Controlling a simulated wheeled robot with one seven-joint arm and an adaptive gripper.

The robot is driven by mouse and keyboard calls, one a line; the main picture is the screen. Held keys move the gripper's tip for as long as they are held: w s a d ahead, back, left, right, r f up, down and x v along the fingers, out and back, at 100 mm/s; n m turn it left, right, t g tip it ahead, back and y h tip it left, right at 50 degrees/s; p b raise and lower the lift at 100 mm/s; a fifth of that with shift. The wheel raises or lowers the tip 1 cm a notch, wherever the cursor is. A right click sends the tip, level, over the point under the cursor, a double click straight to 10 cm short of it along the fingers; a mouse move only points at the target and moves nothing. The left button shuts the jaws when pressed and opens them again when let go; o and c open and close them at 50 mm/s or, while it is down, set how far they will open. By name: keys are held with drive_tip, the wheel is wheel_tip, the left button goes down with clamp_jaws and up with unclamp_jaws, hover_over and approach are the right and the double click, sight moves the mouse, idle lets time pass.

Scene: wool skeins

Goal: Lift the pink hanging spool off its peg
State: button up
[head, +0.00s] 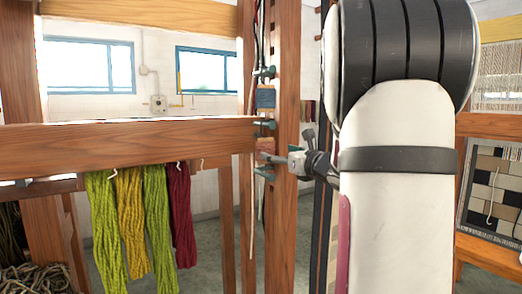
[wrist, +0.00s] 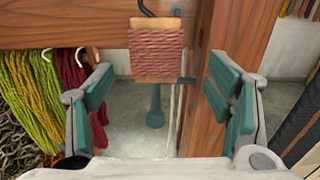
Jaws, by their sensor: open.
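The pink spool (wrist: 158,52), wound with dusty-pink yarn between wooden ends, hangs from a dark hook at the top of the wrist view. In the head view the spool (head: 265,146) is small, beside the wooden post and partly covered. My gripper (wrist: 162,92) is open, its teal-padded fingers apart on the left and right. The spool is farther up the picture, between the two finger directions, and neither finger visibly touches it. In the head view my gripper (head: 272,157) is close to the spool, small and partly hidden.
A blue spool (head: 265,98) hangs above the pink one. The wooden post (wrist: 208,110) stands close by the right finger. Green, yellow and dark red skeins (head: 130,220) hang from the wooden beam (head: 130,143) on the left. A teal peg (wrist: 155,108) shows below the spool.

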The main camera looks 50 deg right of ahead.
sight(268, 151)
drive_tip(key=shift+a+p+x, duration=0.2)
drive_tip(key=shift+p+x, duration=0.6)
drive_tip(key=shift+x, duration=2.4)
drive_tip(key=shift+r, duration=0.1)
drive_tip(key=c, duration=1.3)
